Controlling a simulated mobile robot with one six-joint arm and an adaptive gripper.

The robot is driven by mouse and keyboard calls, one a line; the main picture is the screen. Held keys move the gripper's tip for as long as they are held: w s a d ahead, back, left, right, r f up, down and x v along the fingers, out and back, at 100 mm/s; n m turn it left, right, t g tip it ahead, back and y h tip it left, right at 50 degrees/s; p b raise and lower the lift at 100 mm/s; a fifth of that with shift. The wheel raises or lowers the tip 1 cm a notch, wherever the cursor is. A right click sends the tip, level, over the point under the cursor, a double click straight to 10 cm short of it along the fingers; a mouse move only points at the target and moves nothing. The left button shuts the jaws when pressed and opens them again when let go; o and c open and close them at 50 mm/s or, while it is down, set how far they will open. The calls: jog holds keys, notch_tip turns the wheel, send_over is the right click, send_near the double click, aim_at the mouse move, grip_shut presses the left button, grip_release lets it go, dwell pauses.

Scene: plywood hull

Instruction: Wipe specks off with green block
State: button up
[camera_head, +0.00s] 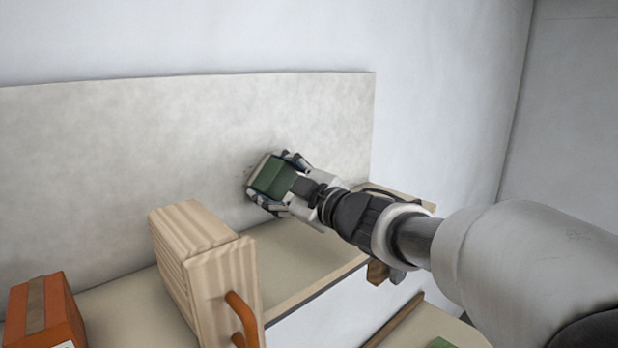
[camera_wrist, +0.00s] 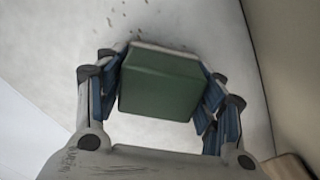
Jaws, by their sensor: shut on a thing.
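My gripper (camera_head: 278,183) is shut on the green block (camera_head: 271,177), with a finger on each side of it. The block's far face is at the pale grey board (camera_head: 130,150), touching or very close to it. In the wrist view the green block (camera_wrist: 161,84) sits between the blue-padded fingers of my gripper (camera_wrist: 160,90), with a pale layer along its far edge. Several dark specks (camera_wrist: 124,25) show on the board just beyond the block. In the head view the specks are mostly hidden behind the block and gripper.
A wooden box with an orange handle (camera_head: 240,318) stands on the shelf (camera_head: 290,255) left of and nearer than my gripper. An orange box (camera_head: 45,315) is at the far left. A green thing (camera_head: 441,343) shows at the bottom edge. The board left of my gripper is clear.

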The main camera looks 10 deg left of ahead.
aim_at(252, 181)
jog(key=shift+w+d, duration=2.4)
jog(key=shift+w, duration=0.5)
jog(key=shift+s+a+b, duration=0.75)
jog(key=shift+s+a, duration=0.85)
jog(key=shift+s, duration=0.25)
jog(key=shift+s+a+b, duration=0.8)
jog(key=shift+s+a, duration=0.8)
jog(key=shift+s, duration=0.3)
jog(key=shift+s+a+b, duration=0.75)
jog(key=shift+s+a, duration=0.85)
jog(key=shift+s, duration=0.25)
jog(key=shift+r, duration=0.1)
jog(key=shift+w+d, duration=0.1)
jog(key=shift+w+d+p, duration=0.35)
jog(key=shift+w+p, duration=0.05)
jog(key=shift+p, duration=0.1)
jog(key=shift+w+d+p, duration=0.9)
jog(key=shift+w+d, duration=0.25)
jog(key=shift+w, duration=0.2)
jog(key=shift+w+d+p, duration=0.85)
jog(key=shift+w+d, duration=0.3)
jog(key=shift+w, duration=0.2)
jog(key=shift+w+d, duration=2.05)
jog(key=shift+w, duration=0.35)
jog(key=shift+s+a+b, duration=0.85)
jog(key=shift+s+a, duration=1)
jog(key=shift+s, duration=0.3)
jog(key=shift+s+a+b, duration=0.85)
jog(key=shift+s+a, duration=1)
jog(key=shift+s, duration=0.3)
